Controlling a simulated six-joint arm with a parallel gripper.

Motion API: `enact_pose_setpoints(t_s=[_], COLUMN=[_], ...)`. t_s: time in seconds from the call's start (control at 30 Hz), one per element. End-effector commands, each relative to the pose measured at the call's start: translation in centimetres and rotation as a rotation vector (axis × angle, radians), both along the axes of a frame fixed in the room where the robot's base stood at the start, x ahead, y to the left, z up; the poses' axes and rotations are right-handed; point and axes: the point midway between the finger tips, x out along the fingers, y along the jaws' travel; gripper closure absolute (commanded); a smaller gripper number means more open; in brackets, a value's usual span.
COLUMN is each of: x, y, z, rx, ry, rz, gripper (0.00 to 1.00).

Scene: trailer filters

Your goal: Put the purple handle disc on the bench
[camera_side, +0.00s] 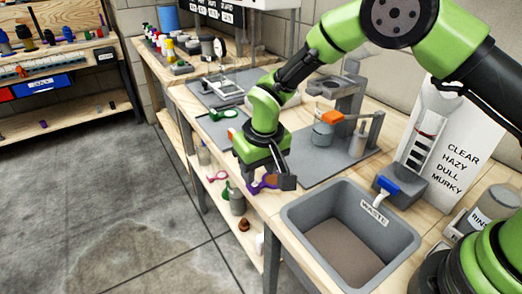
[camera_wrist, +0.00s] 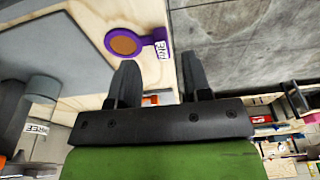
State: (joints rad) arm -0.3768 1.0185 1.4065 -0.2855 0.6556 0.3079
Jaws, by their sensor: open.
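The purple handle disc (camera_wrist: 123,42) has a brown round face. My gripper (camera_wrist: 158,62) is open and empty. Its fingers are apart, and the handle shows beyond their tips, roughly in line with the gap. In the side view the purple disc (camera_side: 262,184) is at the bench's front edge beside my gripper (camera_side: 284,180), which partly hides it. I cannot tell whether the fingers touch the handle.
A grey waste sink (camera_side: 350,188) is set into the bench just right of my gripper. A grey mat (camera_side: 318,160) with a stand (camera_side: 345,95) is behind it. A green handle disc (camera_side: 222,114) lies further left. A pink one (camera_side: 216,177) shows near the bench front. Bottles stand on the lower shelf.

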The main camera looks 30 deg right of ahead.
Motion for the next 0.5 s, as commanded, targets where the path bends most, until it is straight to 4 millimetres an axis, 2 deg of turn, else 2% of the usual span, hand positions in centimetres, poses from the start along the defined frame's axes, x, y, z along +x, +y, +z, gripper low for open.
enact_pose_setpoints(t_s=[0.03,0.2,0.33,0.5], x=[-0.1,-0.6,-0.9,-1.0], y=[0.1,0.1,0.0,0.0], z=[1.3,4.2,5.4,5.8], rx=[0.002,0.002,0.000,-0.001], ry=[-0.004,-0.003,-0.001,0.002], rz=[0.000,0.000,0.001,0.000], gripper=[0.55,0.55,0.55,0.55])
